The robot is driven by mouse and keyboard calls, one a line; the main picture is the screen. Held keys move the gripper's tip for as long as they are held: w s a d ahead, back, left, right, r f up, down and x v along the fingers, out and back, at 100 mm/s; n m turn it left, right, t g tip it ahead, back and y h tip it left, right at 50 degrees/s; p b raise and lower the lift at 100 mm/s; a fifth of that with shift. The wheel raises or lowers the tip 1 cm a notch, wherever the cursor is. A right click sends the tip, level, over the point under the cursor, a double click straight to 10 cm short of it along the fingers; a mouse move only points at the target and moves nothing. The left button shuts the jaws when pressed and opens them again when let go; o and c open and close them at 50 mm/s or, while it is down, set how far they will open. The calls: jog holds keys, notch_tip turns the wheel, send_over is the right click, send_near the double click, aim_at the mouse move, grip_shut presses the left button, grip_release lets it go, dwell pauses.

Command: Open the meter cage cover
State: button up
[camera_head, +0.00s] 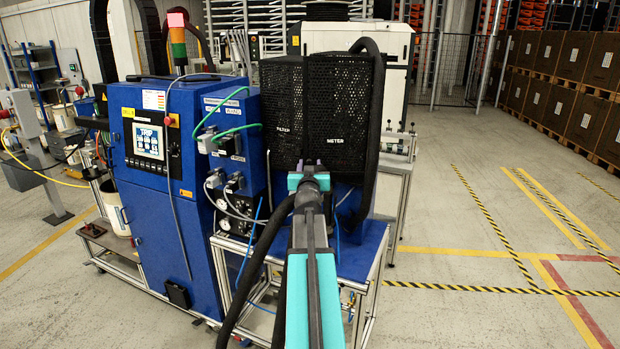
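The black perforated cage stands on the blue bench beside the blue cabinet. Its right part, the meter cage cover (340,112), carries a white METER label. The left part, the filter cover (281,105), carries a FILTER label. Both front panels look upright and in place. My gripper (312,168) is in front of the cage's lower edge, near where the two parts meet. My teal and black arm runs up to it from the bottom of the view. The fingers are small and dark against the cage, so I cannot tell their opening or any contact.
The blue cabinet (150,190) with a screen stands left of the cage. A thick black hose (375,130) arches along the cage's right side. Green and blue tubes hang at left. Clear floor (455,230) with striped tape lies to the right; stacked brown crates (560,75) stand beyond.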

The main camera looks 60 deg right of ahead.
jog(key=b+v, duration=0.7)
jog(key=v, duration=0.4)
jog(key=shift+f, duration=0.25)
dwell(0.3)
jog(key=b, duration=0.2)
jog(key=s+b, duration=0.1)
jog(key=b, duration=0.2)
jog(key=shift+a, duration=0.25)
jog(key=a+b, duration=0.1)
jog(key=b, duration=0.3)
jog(key=shift+s, duration=0.2)
jog(key=shift+s+a+r+b, duration=0.15)
jog(key=shift+a+b, duration=0.1)
jog(key=shift+b, duration=0.35)
